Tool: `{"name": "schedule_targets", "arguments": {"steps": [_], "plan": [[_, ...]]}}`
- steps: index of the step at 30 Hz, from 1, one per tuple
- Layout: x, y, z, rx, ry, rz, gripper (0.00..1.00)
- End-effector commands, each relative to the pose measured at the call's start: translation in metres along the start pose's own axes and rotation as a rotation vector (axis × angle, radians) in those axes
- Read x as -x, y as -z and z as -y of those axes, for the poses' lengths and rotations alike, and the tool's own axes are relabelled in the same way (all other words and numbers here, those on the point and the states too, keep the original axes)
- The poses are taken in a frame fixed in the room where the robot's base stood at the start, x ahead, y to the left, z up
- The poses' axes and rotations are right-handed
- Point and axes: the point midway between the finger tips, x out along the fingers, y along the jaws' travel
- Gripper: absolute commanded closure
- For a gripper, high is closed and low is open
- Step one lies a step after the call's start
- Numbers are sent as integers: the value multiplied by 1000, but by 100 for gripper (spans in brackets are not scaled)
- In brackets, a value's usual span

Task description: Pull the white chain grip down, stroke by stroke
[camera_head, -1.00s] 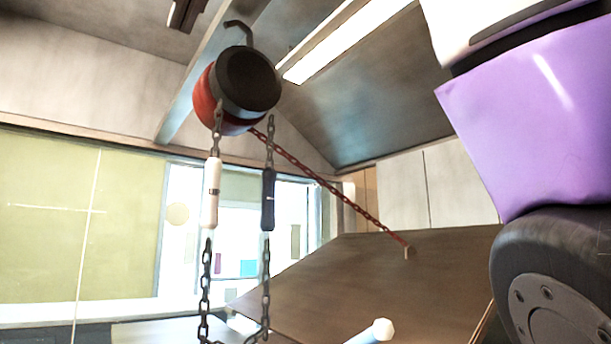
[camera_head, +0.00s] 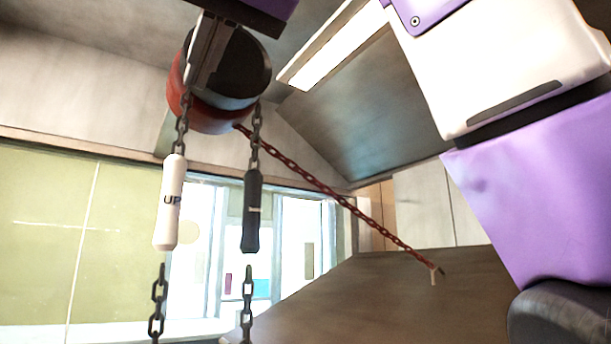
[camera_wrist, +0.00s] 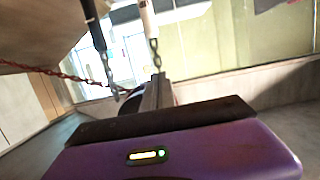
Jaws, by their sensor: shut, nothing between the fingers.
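The white chain grip (camera_head: 170,203), marked "UP", hangs upright on the left chain below the hoist (camera_head: 190,105). It also shows at the top of the wrist view (camera_wrist: 149,18). The black chain grip (camera_head: 252,211) hangs beside it on the right chain, at about the same height. It also shows in the wrist view (camera_wrist: 93,22). My gripper (camera_head: 192,88) is in front of the hoist, above the white grip and near its upper chain. Its fingers (camera_wrist: 160,78) are shut and empty. Whether they touch the chain cannot be told.
A red chain (camera_head: 330,190) slants from the hoist down to the right, to a brown slanted panel (camera_head: 400,290). A ceiling light (camera_head: 335,45) is above. Windows (camera_head: 300,240) and a greenish wall panel (camera_head: 50,230) are behind the hanging chains.

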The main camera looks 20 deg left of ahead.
Motion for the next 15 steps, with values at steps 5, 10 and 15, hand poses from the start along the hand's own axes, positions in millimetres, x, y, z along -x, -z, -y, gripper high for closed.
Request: {"name": "schedule_targets", "arguments": {"steps": [5, 10, 15], "plan": [[-37, 3, -1, -1, 0, 4, 100], [-70, 3, -1, -2, -1, 4, 100], [-78, -21, -2, 0, 0, 1, 100]]}}
